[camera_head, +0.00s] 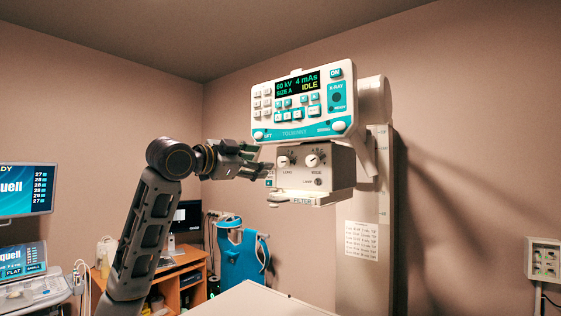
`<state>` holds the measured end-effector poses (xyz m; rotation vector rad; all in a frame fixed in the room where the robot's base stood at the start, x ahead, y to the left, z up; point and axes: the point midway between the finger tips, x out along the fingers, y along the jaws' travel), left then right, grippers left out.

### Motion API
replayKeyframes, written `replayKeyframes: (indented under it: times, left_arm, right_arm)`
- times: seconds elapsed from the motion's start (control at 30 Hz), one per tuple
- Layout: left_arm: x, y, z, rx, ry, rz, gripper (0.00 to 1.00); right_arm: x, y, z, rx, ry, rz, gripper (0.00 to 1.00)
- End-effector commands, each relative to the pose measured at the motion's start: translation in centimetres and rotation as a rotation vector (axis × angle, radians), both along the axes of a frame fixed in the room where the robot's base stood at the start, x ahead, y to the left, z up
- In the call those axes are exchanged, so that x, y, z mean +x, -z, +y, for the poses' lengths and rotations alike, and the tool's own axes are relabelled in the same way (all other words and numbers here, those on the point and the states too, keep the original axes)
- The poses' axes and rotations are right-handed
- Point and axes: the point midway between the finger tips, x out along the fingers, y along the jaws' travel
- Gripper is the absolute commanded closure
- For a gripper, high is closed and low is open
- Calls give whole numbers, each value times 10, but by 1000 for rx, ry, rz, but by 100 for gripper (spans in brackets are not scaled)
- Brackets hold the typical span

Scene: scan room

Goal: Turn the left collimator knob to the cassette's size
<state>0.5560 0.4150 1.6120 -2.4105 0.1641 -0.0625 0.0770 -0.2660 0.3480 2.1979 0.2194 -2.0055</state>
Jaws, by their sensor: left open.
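The collimator (315,182) is a pale box below the X-ray control panel (302,102). Two round knobs sit on its front face. The left collimator knob (283,162) has small scale marks around it, too small to read. The right collimator knob (312,160) sits beside it. My left gripper (262,160) is open, just left of the box, with its fingers pointing right toward the left knob. No contact with the knob shows. The panel screen reads 60 kV, 4 mAs, SIZE A and IDLE. I cannot make out a cassette. My right gripper is not in view.
A filter tray (303,201) juts out under the collimator. The column (362,235) behind carries a printed chart. A wooden desk (178,275) and a blue piece of equipment (240,250) stand below left. A pale tabletop (250,302) is at the bottom.

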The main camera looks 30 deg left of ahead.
Motion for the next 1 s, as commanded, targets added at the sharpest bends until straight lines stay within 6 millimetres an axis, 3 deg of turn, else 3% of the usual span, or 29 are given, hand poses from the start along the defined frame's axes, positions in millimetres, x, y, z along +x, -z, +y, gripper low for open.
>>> replayKeyframes:
  times: [0.6, 1.0]
  left_arm:
    - [81, -2, -12, -1, 1, 1, 46]
    - [103, 0, -15, 2, 0, 0, 46]
  right_arm:
    - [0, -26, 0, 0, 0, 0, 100]
    - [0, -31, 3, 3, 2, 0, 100]
